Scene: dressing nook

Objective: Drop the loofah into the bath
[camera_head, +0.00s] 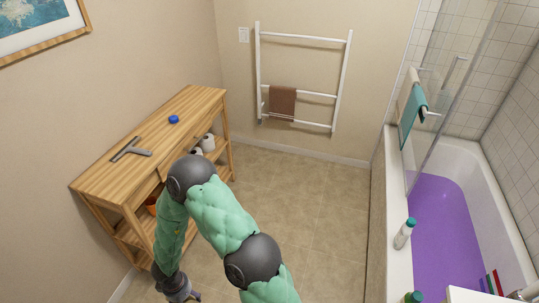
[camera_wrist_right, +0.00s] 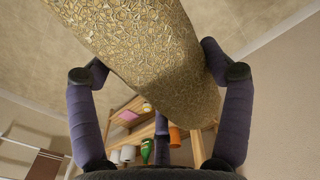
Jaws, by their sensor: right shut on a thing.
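The loofah (camera_wrist_right: 155,40) is a long, tan, rounded piece with a coarse textured surface, large in the right wrist view. My right gripper (camera_wrist_right: 160,72) has its fingers on both sides of it and is shut on it. In the head view my right gripper (camera_head: 180,291) hangs low at the bottom edge, in front of the wooden table; the loofah cannot be made out there. The white bath (camera_head: 398,205) stands at the right, holding purple water (camera_head: 442,235), well apart from the gripper. My left gripper is not in view.
A wooden console table (camera_head: 190,107) at left bears a squeegee (camera_head: 131,150) and a blue lid-like item (camera_head: 173,119). A bottle (camera_head: 404,233) stands on the bath's near rim. A glass screen (camera_head: 455,95) covers the bath's far part. Floor (camera_head: 310,200) between is clear.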

